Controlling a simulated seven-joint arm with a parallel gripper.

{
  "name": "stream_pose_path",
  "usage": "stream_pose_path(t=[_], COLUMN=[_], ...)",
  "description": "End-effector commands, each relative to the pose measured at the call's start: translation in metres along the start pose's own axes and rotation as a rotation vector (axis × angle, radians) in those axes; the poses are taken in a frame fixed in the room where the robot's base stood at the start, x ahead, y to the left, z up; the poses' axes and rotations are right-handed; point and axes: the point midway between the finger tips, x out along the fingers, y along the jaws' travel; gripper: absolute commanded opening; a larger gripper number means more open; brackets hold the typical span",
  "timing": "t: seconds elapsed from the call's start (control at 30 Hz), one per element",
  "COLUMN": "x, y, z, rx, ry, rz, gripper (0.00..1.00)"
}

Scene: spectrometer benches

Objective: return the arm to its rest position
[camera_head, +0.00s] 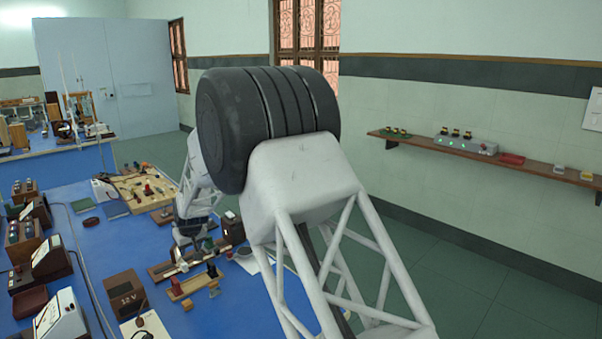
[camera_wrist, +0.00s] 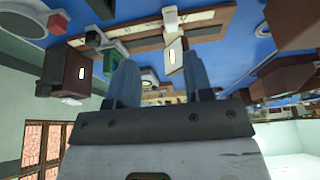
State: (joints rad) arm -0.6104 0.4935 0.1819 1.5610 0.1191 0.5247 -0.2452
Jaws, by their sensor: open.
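My arm fills the middle of the head view, with a big black joint and white lattice links. Its far end reaches down behind that joint over the blue bench (camera_head: 95,240). In the wrist view my gripper (camera_wrist: 161,78) shows two blue-grey fingers standing apart, with nothing held between them. A wooden rail (camera_wrist: 150,38) with a small light block (camera_wrist: 174,56) lies beyond the fingers. I cannot tell how far the fingertips are from it. In the head view the fingertips are too small to make out.
Wooden optical rails (camera_head: 180,265), a 12 V box (camera_head: 125,294) and a wooden board with parts (camera_head: 145,190) crowd the bench near the arm's end. A wall shelf (camera_head: 480,150) runs along the right. The floor (camera_head: 480,270) at the right is clear.

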Motion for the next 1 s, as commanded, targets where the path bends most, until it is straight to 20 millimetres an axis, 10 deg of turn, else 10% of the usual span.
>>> stream_pose_path(t=[1.0], x=[-0.252], y=[0.127], z=[0.174], rx=[0.244], ry=[-0.049], rz=[0.082], gripper=[0.47])
